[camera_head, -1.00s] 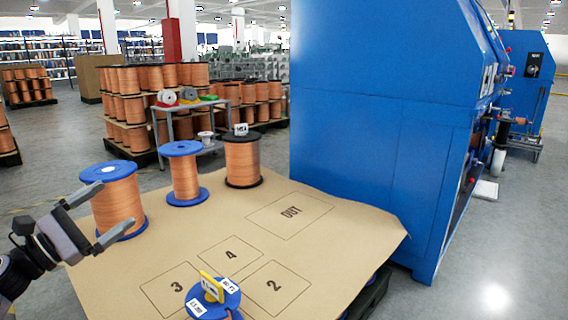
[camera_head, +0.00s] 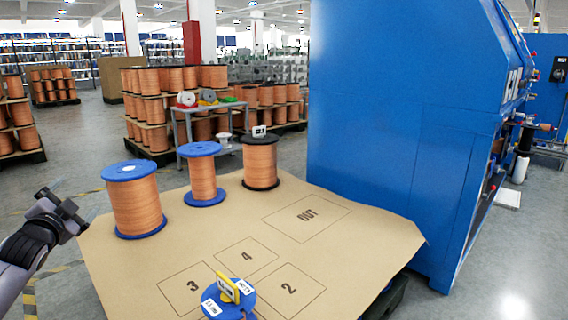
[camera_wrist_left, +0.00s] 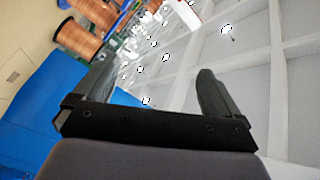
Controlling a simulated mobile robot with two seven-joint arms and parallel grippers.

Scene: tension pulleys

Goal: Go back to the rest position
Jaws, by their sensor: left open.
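My left gripper (camera_head: 66,205) is at the left edge of the head view, left of the cardboard-topped table and clear of the spools. Its two fingers are apart with nothing between them, and they also show apart and empty in the left wrist view (camera_wrist_left: 160,95). The left wrist view looks up past the fingers toward the ceiling. My right gripper is in neither view.
Copper spools with blue flanges (camera_head: 135,205) (camera_head: 202,178) and one with black flanges (camera_head: 260,163) stand on the cardboard (camera_head: 240,215). A blue spool with a yellow tag (camera_head: 228,297) is at the front. A large blue machine (camera_head: 390,130) blocks the right.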

